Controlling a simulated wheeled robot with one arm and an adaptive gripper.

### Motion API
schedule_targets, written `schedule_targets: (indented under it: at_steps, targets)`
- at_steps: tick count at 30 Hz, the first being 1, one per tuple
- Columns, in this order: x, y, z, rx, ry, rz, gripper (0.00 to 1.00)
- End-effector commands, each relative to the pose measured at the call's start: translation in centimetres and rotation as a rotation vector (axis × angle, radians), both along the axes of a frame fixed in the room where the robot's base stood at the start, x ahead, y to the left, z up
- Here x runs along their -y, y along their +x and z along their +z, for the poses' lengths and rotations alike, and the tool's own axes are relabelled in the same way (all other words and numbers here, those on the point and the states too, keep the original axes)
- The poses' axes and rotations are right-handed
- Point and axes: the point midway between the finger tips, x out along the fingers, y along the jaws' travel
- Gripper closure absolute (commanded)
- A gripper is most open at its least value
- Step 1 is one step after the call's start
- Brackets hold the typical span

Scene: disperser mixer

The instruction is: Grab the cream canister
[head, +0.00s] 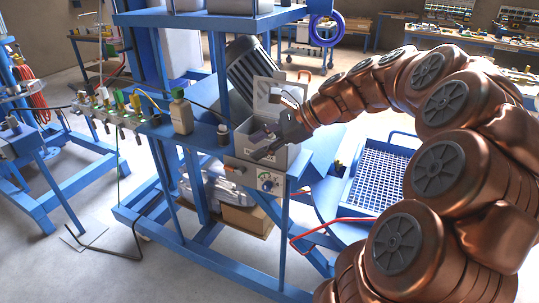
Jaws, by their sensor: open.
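My gripper (262,147) is at the end of the copper arm reaching in from the right. It is dark, small in the picture, and appears open and empty. It is in front of or over the open grey box, to the right of the canister and apart from it. Whether it touches the box cannot be told.
The grey box (276,165) has a raised lid. A small dark-topped jar (223,138) stands between it and the canister. Valves with coloured handles (118,108) line the ledge to the left. A blue basket with white grid (377,182) is at right.

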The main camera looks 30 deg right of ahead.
Motion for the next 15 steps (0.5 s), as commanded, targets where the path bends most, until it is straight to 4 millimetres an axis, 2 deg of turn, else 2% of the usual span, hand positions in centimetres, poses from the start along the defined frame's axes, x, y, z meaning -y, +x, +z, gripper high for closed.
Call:
schedule_targets:
  at_steps: [1,3,7,9,11,15]
  targets:
    - [3.4,0.7,-0.8,-0.003,0.069,-0.108,0.58]
    - [7.4,1.2,-0.7,-0.010,0.166,-0.235,0.58]
    - [13.2,1.1,-0.5,-0.012,0.301,-0.409,0.58]
    - [15.2,0.9,-0.5,-0.012,0.349,-0.465,0.58]
    - [16.3,0.7,-0.5,-0.013,0.376,-0.496,0.58]
    - [16.8,1.0,-0.5,-0.014,0.397,-0.519,0.58]
